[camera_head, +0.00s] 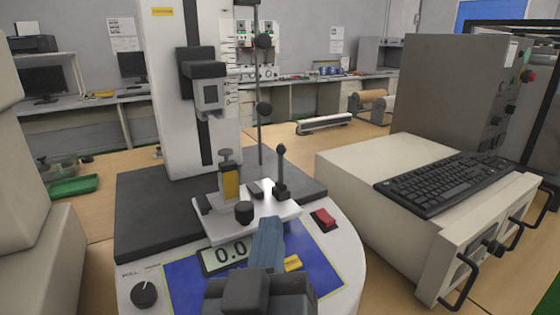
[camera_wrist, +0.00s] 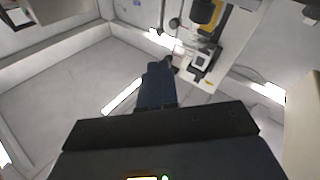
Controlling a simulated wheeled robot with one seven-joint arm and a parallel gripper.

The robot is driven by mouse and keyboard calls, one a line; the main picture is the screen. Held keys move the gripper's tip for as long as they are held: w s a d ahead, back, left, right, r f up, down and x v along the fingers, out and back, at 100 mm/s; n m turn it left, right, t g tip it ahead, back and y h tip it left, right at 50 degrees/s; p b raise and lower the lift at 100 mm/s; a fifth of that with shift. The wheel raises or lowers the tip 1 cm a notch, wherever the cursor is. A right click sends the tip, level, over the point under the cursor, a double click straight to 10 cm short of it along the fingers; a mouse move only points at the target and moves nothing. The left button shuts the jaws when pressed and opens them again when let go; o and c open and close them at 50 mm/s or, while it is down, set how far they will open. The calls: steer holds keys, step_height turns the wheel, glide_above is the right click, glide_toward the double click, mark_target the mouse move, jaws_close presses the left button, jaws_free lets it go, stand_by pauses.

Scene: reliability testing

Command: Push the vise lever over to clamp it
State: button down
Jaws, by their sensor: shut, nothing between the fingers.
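The vise is a white plate (camera_head: 220,222) on the black bed of the test machine, with a yellow block (camera_head: 231,183) standing on it. Its lever (camera_head: 281,172) is black with a ball top and stands upright at the plate's right side. My gripper (camera_head: 268,224) is shut and empty, its blue-grey fingers pointing forward over the machine's front panel. The fingertips are in front of the lever, nearer the camera, and appear apart from it. In the wrist view the shut fingers (camera_wrist: 155,68) point towards the vise (camera_wrist: 201,58); the lever is hard to make out there.
A black knob (camera_head: 244,212) stands on the plate just left of my fingertips. A red switch (camera_head: 323,219) and a display (camera_head: 229,254) are on the front panel. The white column (camera_head: 168,90) rises behind. A keyboard (camera_head: 447,182) lies on a beige cabinet to the right.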

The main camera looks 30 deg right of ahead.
mark_target(282, 153)
steer(key=p+x, duration=0.3)
steer(key=x, duration=1.1)
steer(key=shift+p, duration=0.3)
steer(key=shift+w+d, duration=0.1)
steer(key=shift+d+m, duration=0.1)
steer(key=shift+m, duration=0.2)
